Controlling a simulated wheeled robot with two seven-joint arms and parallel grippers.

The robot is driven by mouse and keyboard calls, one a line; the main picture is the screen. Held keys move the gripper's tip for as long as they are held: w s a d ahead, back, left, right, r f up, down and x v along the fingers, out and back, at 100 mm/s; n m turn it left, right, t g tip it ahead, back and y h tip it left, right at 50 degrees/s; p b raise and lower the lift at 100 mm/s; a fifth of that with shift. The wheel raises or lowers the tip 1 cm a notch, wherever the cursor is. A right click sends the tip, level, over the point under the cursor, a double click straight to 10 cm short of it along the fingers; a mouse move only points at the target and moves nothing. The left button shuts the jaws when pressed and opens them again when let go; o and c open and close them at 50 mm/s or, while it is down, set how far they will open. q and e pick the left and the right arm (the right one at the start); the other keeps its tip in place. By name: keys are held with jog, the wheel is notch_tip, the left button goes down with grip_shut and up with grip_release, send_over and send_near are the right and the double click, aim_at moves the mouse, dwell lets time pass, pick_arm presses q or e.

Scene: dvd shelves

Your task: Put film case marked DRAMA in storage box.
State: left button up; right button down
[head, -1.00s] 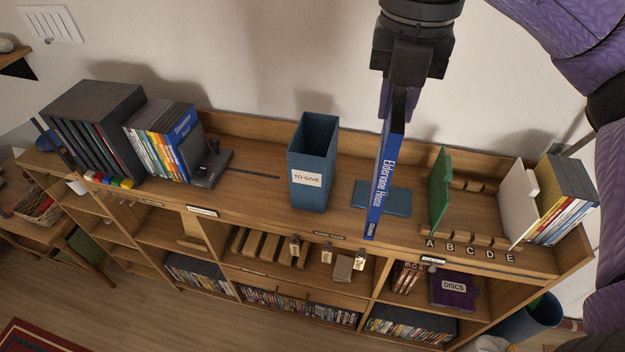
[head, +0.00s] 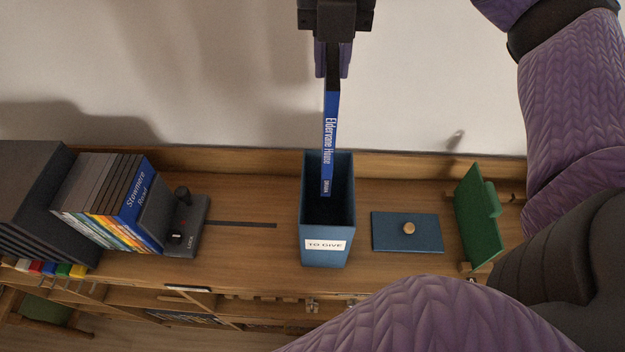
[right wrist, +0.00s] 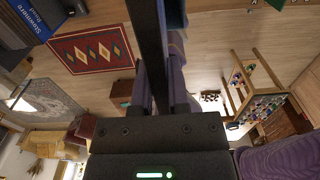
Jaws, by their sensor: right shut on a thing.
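A blue film case (head: 329,145) with "Eldervane House" and a small "DRAMA" on its spine hangs upright from my right gripper (head: 333,75), which is shut on its upper end. In the head view its lower end overlaps the opening of the blue storage box (head: 325,256) labelled "TO GIVE"; I cannot tell how deep it reaches. The box stands open on the shelf top. In the right wrist view the case (right wrist: 150,50) is a dark upright strip between the fingers. My left gripper is not in view.
A blue lid (head: 390,238) with a round knob lies right of the box. A green divider (head: 477,218) stands farther right. A row of cases (head: 105,200) and a dark sliding bookend (head: 190,225) stand to the left. Bare shelf top lies between bookend and box.

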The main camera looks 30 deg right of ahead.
jog(key=f+b, duration=0.1)
jog(key=f, duration=0.3)
jog(key=f+b, duration=0.2)
jog(key=f, duration=0.3)
jog(key=s+f+b, duration=0.1)
jog(key=f, duration=0.4)
jog(key=shift+s+f+b, duration=0.1)
jog(key=shift+f+b, duration=0.1)
jog(key=shift+b, duration=0.2)
pick_arm(q)
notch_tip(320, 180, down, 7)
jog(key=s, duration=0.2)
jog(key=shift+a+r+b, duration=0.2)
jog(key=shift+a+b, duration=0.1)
jog(key=shift+b, duration=0.1)
pick_arm(e)
notch_tip(320, 180, down, 11)
jog(key=shift+f, duration=0.2)
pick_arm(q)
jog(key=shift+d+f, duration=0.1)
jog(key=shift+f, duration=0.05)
pick_arm(e)
jog(key=c, duration=0.6)
grip_release()
